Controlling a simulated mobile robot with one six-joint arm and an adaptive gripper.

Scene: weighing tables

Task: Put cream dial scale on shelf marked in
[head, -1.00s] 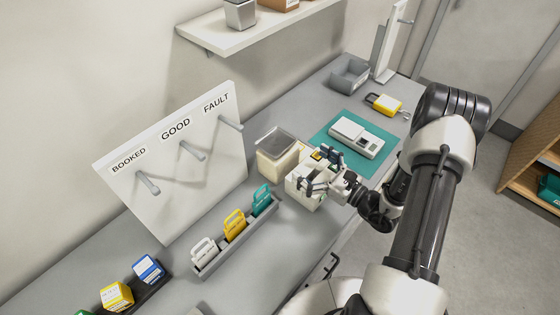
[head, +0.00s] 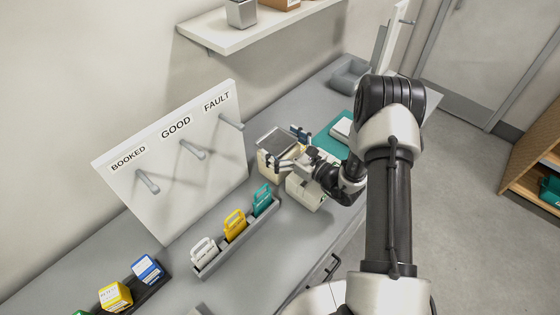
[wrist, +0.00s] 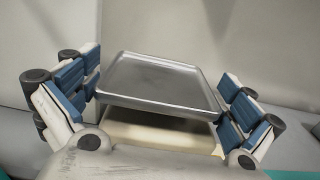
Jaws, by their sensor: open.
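A cream scale with a grey metal pan (head: 276,142) stands on the grey bench against the wall side. In the wrist view its metal pan (wrist: 160,82) and part of its cream body (wrist: 155,132) fill the middle; no dial face shows. My gripper (head: 286,148) is open, with its blue-padded fingers apart, one on each side of the scale. The fingers show left and right of the pan in the wrist view, and a gap seems to remain. A second cream device (head: 305,193) stands nearer the front, partly under my wrist. No shelf marking "in" is readable.
A pegboard (head: 165,160) marked BOOKED, GOOD and FAULT stands left. A rack (head: 238,245) of coloured tags sits before it. A white wall shelf (head: 260,32) holds boxes. A wooden shelf unit (head: 530,185) stands far right. A white scale on a teal mat (head: 330,143) is partly hidden.

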